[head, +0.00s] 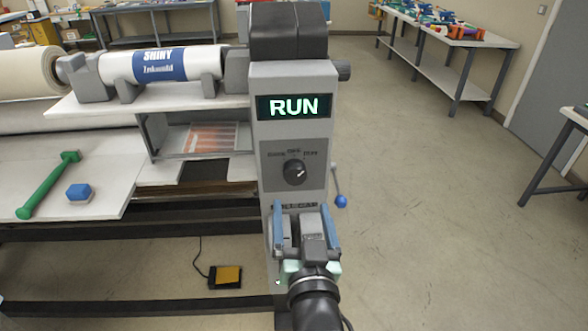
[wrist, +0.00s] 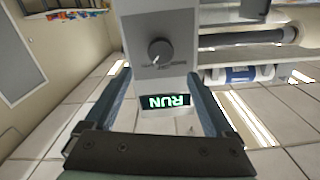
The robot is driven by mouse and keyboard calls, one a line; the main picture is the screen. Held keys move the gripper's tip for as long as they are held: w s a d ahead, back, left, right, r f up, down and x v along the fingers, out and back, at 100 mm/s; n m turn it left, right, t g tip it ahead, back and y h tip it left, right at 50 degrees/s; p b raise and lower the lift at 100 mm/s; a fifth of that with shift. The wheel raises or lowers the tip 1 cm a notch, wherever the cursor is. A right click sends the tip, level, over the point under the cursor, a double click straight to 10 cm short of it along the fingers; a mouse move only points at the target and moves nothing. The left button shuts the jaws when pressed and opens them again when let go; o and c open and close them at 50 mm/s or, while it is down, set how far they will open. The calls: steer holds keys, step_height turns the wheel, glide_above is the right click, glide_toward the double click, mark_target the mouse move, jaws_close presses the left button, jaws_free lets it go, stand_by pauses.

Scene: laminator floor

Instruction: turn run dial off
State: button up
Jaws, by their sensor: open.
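The run dial (head: 294,172) is a round dark knob on the front of the grey machine column, below a display (head: 294,107) that reads RUN in green. The dial's pale pointer mark is turned toward the upper right label in the head view. The dial also shows in the wrist view (wrist: 160,52), where the picture is upside down, with the display (wrist: 167,101) between the fingers. My gripper (head: 305,212) is open and empty in front of the column, below the dial in the head view. It appears apart from the dial.
A lever with a blue ball end (head: 341,201) sticks out right of the column. A green tool (head: 48,185) and blue block (head: 79,193) lie on the white table at left. A yellow pedal (head: 226,276) is on the floor.

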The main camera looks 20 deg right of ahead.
mark_target(295, 177)
steer(key=p+x, duration=0.1)
steer(key=x, duration=0.9)
steer(key=shift+p, duration=0.4)
steer(key=shift+c, duration=0.3)
steer(key=c, duration=1.3)
steer(key=shift+a+f+n, duration=0.1)
steer(key=shift+n, duration=0.3)
steer(key=n+b, duration=0.1)
steer(key=n, duration=0.2)
steer(key=shift+n, duration=0.3)
steer(key=shift+a+n+b, duration=0.1)
steer(key=shift+n+b, duration=0.4)
steer(key=shift+n, duration=1.8)
